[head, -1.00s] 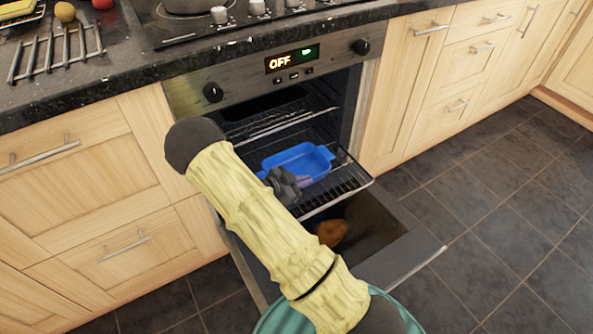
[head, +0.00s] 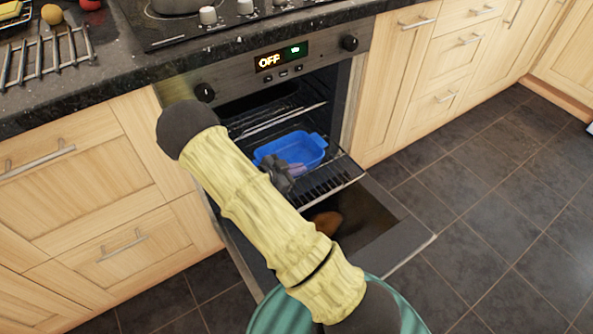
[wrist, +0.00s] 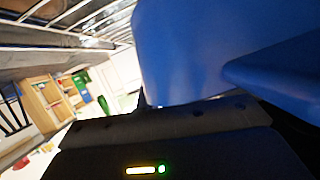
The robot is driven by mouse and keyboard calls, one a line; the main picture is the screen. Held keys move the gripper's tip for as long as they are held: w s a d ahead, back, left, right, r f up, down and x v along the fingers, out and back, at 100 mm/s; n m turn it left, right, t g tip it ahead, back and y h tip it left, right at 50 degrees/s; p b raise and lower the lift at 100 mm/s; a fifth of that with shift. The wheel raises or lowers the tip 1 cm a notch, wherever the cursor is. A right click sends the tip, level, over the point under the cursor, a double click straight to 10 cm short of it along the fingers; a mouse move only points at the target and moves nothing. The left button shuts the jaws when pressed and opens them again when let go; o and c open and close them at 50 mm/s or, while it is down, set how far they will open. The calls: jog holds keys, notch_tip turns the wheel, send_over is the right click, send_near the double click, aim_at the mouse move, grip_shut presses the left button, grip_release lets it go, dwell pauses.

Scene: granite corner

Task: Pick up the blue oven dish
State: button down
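The blue oven dish (head: 293,147) sits on the pulled-out wire rack (head: 335,179) of the open oven. Something purple shows inside it near my gripper. My gripper (head: 277,174) is at the dish's near left side, partly hidden behind my arm. In the wrist view the blue dish (wrist: 200,50) fills the upper right, very close to the gripper body. The fingertips are hidden, so I cannot tell whether they hold the dish's edge or stand open beside it.
The oven door (head: 385,235) is folded down, with a brown item (head: 325,222) low near it. Wooden cabinets (head: 95,185) flank the oven. A dark counter carries a cooling rack (head: 45,55) and a hob with a pot (head: 175,5). Tiled floor at the right is clear.

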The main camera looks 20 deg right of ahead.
notch_tip(320, 180, up, 4)
jog(key=shift+f+p, duration=0.1)
jog(key=shift+p, duration=0.6)
jog(key=s+d+p, duration=0.1)
jog(key=s+d, duration=0.1)
jog(key=s, duration=0.7)
jog(key=s+d+p, duration=0.1)
jog(key=s+p, duration=0.1)
jog(key=s, duration=0.8)
jog(key=shift+d+f+p, duration=0.15)
jog(key=shift+d+p, duration=0.15)
jog(key=shift+d, duration=0.1)
jog(key=shift+s, duration=0.1)
